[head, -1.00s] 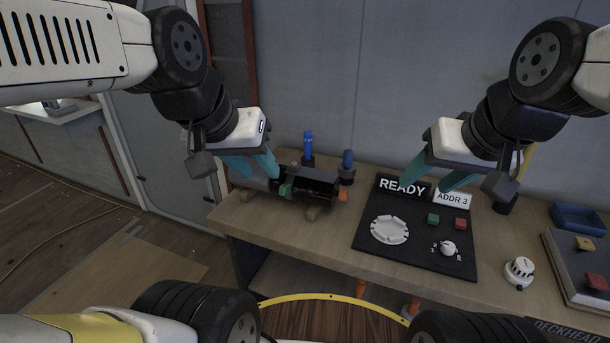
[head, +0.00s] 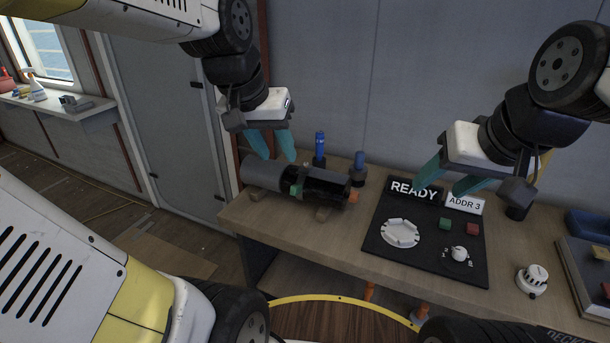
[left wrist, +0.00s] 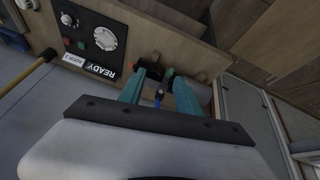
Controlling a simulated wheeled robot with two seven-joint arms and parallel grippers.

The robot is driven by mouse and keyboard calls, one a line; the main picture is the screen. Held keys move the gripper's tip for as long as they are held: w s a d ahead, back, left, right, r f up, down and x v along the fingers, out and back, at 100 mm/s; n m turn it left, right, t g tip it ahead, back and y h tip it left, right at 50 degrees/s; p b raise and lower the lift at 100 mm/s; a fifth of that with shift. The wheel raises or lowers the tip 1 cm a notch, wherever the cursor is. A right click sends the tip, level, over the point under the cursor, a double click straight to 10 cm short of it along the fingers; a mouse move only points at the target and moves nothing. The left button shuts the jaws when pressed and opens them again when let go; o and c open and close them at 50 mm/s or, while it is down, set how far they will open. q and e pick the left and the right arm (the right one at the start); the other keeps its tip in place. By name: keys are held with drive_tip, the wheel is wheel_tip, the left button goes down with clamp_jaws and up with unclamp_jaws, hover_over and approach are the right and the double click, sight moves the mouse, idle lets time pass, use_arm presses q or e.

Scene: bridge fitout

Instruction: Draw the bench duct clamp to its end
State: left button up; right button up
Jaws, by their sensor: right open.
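A dark duct assembly lies across wooden cradles on the bench (head: 345,232). It has a grey cylinder (head: 264,174) on the left and a glossy black section (head: 328,183) on the right. A green piece (head: 297,187) sits at the joint and an orange piece (head: 354,196) at the right end. I cannot tell which part is the clamp. My left gripper (head: 276,157) is open and empty, above and behind the grey cylinder. In the left wrist view its teal fingers (left wrist: 160,92) are spread, with the duct partly hidden beyond them. My right gripper (head: 442,187) is open above the READY panel.
Two blue-topped tools (head: 320,150) (head: 359,164) stand behind the duct. A black panel (head: 385,252) with a white dial (head: 401,232), buttons and a knob lies to the right. A white detector (head: 532,279) sits further right. The bench front left of the panel is clear.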

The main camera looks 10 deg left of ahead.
use_arm(q)
drive_tip(key=w+f+m+g+y, duration=0.1)
drive_tip(key=w+f+g, duration=0.35)
drive_tip(key=w, duration=0.75)
hover_over(295, 185)
drive_tip(key=shift+m+y, duration=0.4)
drive_tip(key=f, duration=1)
drive_tip(key=shift+s+f, duration=0.1)
drive_tip(key=shift+s, duration=0.2)
wheel_tip(295, 185, down, 8)
drive_tip(key=shift+r, duration=0.1)
clamp_jaws()
